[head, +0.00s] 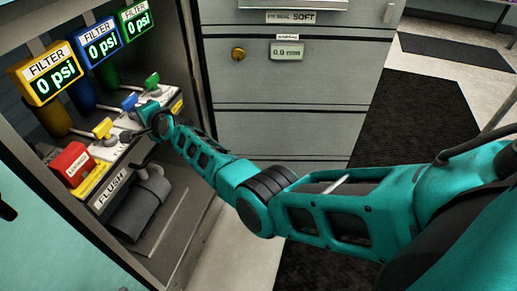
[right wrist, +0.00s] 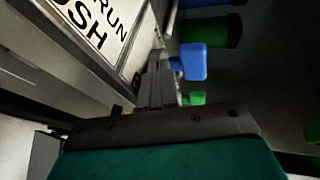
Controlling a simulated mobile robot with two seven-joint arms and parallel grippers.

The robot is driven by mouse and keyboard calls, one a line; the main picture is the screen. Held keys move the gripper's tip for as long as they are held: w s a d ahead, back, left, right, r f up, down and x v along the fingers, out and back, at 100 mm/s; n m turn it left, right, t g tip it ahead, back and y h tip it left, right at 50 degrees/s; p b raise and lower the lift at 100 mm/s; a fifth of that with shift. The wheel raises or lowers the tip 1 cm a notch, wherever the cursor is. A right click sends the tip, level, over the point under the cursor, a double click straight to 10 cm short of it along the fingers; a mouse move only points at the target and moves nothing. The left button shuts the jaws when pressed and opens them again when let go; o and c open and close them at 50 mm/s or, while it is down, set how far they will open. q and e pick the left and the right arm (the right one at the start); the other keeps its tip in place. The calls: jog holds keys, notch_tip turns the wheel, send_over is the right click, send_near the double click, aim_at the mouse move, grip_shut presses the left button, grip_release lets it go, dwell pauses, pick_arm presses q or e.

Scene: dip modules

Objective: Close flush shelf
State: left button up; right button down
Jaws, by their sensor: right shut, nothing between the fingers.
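The flush shelf (head: 110,187) is in the open cabinet at the left of the head view, with a white "FLUSH" label on its sloping front edge. It carries a red block and yellow, blue and green valve handles. How far it stands out is hard to tell. My right gripper (head: 128,136) reaches in from the right over the shelf's edge, near the blue handle (head: 129,102). It is shut and empty. In the right wrist view the gripper (right wrist: 157,62) is beside the label plate (right wrist: 95,28); contact is unclear. My left gripper is not in view.
Yellow, blue and green filters (head: 45,75) reading "0 psi" hang above the shelf. A dark cylinder (head: 140,203) lies below it. A grey drawer unit (head: 290,95) stands right of the cabinet. A teal panel (head: 40,235) fills the lower left. Floor at right is open.

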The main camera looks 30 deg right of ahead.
aim_at(131, 119)
jog(key=shift+w+a+f+b, duration=0.15)
jog(key=shift+w+a+b, duration=0.4)
jog(key=shift+w+b, duration=0.15)
jog(key=shift+w+a+b, duration=0.35)
jog(key=shift+w+b, duration=0.15)
jog(key=shift+w, duration=0.1)
jog(key=shift+w+a+b, duration=0.3)
jog(key=shift+b, duration=0.05)
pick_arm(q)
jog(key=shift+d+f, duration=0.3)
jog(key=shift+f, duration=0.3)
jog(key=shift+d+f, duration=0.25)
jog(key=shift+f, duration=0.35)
pick_arm(e)
jog(key=shift+a+r, duration=0.1)
jog(key=shift+r, duration=0.2)
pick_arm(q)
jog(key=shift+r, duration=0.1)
pick_arm(e)
jog(key=shift+w+r, duration=0.1)
